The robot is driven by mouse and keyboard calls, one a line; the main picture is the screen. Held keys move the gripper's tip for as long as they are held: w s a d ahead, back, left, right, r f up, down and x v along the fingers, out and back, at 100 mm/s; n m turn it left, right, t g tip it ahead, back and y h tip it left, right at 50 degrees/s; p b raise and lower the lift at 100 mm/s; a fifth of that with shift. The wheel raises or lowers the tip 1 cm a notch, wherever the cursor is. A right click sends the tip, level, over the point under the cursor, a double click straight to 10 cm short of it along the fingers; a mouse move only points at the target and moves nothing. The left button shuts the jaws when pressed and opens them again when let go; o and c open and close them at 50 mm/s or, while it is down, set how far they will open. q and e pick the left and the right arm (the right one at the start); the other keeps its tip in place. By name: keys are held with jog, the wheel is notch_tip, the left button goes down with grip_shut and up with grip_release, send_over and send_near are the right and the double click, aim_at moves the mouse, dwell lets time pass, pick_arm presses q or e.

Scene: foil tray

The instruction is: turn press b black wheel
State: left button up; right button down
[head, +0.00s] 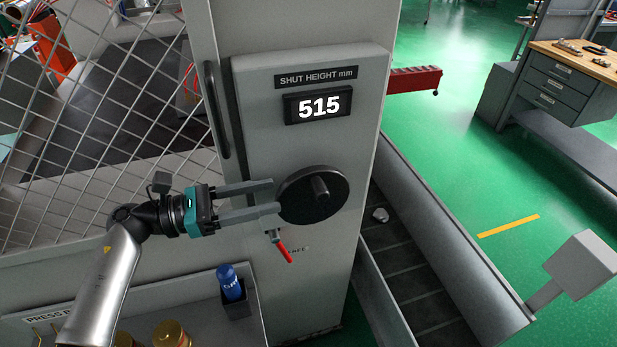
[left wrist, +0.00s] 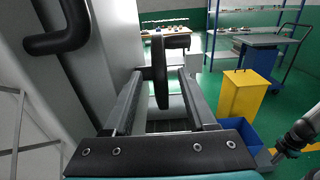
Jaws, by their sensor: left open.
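The black wheel (head: 328,208) is a round disc with a knob standing out from it, on the front of a grey press panel (head: 262,120). My left gripper (head: 276,196) reaches it from the left and is open. In the left wrist view the wheel (left wrist: 159,75) shows edge-on, its near rim between the two open fingers (left wrist: 162,88), with gaps on both sides. I cannot tell of any contact. The display (head: 318,106) above the wheel reads 515, under a "SHUT HEIGHT mm" label (head: 316,77).
A red-handled lever (head: 285,252) sits just below my gripper and the wheel. A black vertical handle (head: 216,110) and a mesh guard (head: 100,110) are at the left. A blue bottle (head: 229,281) stands in a holder below. A conveyor (head: 405,275) runs at the right.

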aim_at(308, 187)
pick_arm(q)
jog(key=p+x, duration=0.1)
jog(key=x, duration=0.6)
jog(key=shift+w+d+p, duration=0.15)
jog(key=shift+d+p, duration=0.1)
jog(key=shift+p, duration=0.15)
jog(key=shift+w+d, duration=0.15)
jog(key=shift+d, duration=0.3)
pick_arm(e)
jog(key=shift+w+r, duration=0.4)
jog(key=shift+r, duration=0.25)
jog(key=shift+w+r, duration=0.35)
jog(key=shift+r, duration=0.25)
jog(key=shift+a, duration=0.1)
pick_arm(q)
grip_shut()
pick_arm(e)
jog(key=shift+s, duration=0.1)
